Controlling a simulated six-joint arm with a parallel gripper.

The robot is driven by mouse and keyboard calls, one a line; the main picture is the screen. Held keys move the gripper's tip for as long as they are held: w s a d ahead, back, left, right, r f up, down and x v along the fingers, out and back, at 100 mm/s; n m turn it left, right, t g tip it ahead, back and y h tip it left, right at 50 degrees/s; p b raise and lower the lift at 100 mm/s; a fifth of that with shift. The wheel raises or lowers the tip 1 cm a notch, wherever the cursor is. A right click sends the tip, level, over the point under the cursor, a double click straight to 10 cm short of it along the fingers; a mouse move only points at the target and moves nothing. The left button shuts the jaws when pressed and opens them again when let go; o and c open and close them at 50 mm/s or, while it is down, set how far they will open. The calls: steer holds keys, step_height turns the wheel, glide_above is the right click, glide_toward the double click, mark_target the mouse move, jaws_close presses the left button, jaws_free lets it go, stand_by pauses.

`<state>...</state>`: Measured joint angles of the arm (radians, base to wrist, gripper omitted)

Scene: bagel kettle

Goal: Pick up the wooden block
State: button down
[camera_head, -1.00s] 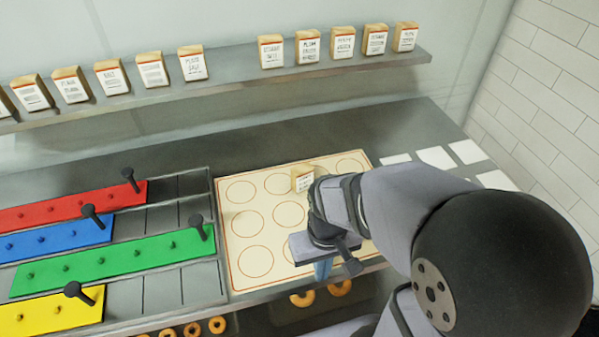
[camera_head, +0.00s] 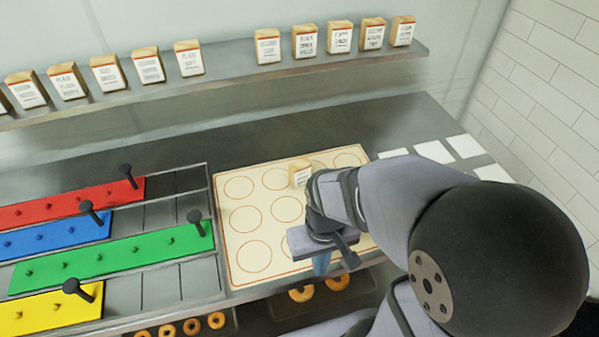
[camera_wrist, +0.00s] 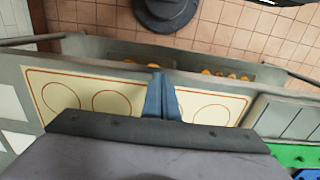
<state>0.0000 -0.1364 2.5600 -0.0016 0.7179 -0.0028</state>
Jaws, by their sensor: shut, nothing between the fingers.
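A small wooden block (camera_head: 300,172) with a white label stands on the cream mat (camera_head: 224,277) with circles, near its back. My wrist partly covers its right side in the head view. The wrist view does not show this block. My gripper (camera_head: 321,263) is in front of the block, near the mat's front edge, pointing down. Its blue fingers (camera_wrist: 161,97) are pressed together with nothing between them. Similar labelled blocks (camera_head: 267,46) stand in a row on the wall shelf (camera_head: 222,85).
Red (camera_head: 60,204), blue (camera_head: 60,238), green (camera_head: 130,256) and yellow (camera_head: 40,313) pegged boards with dark handles lie left of the mat. Bagels (camera_head: 301,294) sit below the counter's front edge. White squares (camera_head: 434,152) lie at the right. The counter behind the mat is clear.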

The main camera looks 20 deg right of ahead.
steer(key=c, duration=2.4)
jaws_free()
steer(key=shift+c, duration=0.2)
steer(key=o, duration=1.6)
